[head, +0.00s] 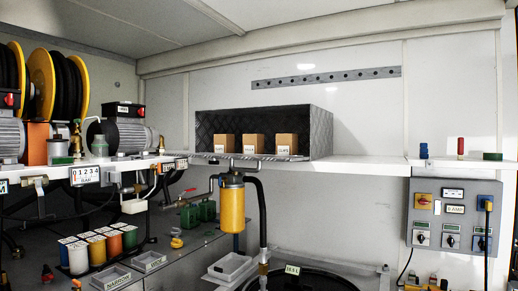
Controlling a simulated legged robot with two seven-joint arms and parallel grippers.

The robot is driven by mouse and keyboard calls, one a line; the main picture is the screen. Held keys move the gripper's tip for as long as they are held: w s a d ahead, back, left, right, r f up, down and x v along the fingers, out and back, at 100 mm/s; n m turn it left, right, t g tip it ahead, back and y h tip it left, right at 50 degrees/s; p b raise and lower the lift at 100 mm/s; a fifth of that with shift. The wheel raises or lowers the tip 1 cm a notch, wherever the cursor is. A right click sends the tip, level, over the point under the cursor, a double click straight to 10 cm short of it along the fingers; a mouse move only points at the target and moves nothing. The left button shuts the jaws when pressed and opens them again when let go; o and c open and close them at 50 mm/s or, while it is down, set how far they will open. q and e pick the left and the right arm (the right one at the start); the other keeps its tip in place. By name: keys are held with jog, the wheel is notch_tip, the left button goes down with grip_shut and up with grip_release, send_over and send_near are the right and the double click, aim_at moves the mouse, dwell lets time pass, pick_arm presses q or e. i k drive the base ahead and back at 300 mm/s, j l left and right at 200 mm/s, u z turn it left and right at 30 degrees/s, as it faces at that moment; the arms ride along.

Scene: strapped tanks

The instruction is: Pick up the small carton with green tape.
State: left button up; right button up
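Three small brown cartons stand in a row inside an open-fronted dark quilted metal box (320,132) on the white shelf. They are the left carton (224,139), the middle carton (254,139) and the right carton (287,138). Each has a small white label low on its front. I cannot make out green tape on any of them at this size. A flat green roll-like thing (492,156) lies apart on the shelf at the far right. Neither of my grippers is in view.
The white shelf (365,162) is mostly clear right of the box, up to a blue item (423,151) and a red item (461,146). Motors and hose reels (42,85) crowd the left. A yellow cylinder (231,207) hangs below the shelf. A grey switch panel (453,215) is lower right.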

aim_at(254, 144)
jog(key=i+z, duration=0.15)
jog(key=i, duration=0.3)
jog(key=i+j+z, duration=0.15)
jog(key=i, duration=0.3)
